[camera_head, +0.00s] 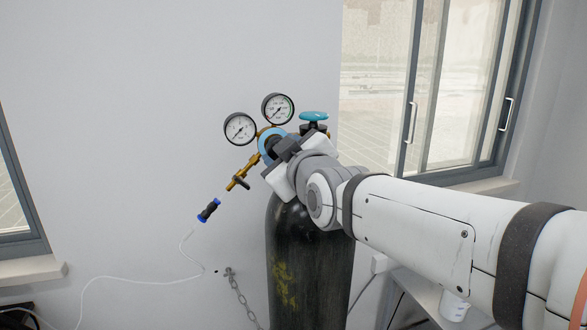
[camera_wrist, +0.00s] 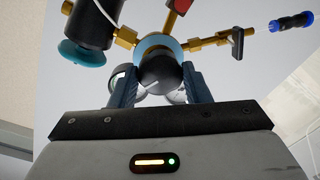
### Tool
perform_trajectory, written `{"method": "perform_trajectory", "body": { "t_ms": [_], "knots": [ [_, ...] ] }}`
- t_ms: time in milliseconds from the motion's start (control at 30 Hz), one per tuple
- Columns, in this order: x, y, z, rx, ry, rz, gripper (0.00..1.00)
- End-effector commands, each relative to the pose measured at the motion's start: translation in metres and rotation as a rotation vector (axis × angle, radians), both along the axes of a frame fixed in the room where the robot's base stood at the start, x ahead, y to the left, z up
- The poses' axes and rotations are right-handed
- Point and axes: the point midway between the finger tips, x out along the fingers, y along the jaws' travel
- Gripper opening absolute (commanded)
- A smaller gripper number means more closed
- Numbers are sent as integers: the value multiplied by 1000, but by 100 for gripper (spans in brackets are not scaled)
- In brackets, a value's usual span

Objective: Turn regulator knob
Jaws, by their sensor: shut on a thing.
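The regulator knob (camera_wrist: 160,72) is dark and round with a light line on its face. In the wrist view it sits between the two blue-grey fingers of my gripper (camera_wrist: 161,83), which is shut on it. In the head view my gripper (camera_head: 277,150) reaches the regulator from the right and hides most of the knob. The regulator's light-blue ring (camera_head: 263,136) shows behind the gripper, and again in the wrist view (camera_wrist: 153,42). Two round white-faced gauges, a left one (camera_head: 240,128) and a right one (camera_head: 278,108), stand above it.
The black gas cylinder (camera_head: 285,255) stands below the regulator. A brass outlet (camera_head: 239,180) points down left toward a blue-and-black hose connector (camera_head: 208,210) on a white tube. A chain (camera_head: 238,292) hangs on the wall.

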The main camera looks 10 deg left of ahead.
Motion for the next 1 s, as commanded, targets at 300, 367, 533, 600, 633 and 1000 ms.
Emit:
{"method": "perform_trajectory", "body": {
  "t_ms": [300, 367, 533, 600, 633, 1000],
  "knots": [
    [0, 0, 2, -208, -122, -1, 20],
    [0, 0, 2, -237, -140, 0, 20],
    [0, 0, 2, -297, -179, -1, 20],
    [0, 0, 2, -314, -189, -1, 20],
    [0, 0, 2, -321, -193, -1, 20],
    [0, 0, 1, -342, -209, -2, 20]
  ]
}}
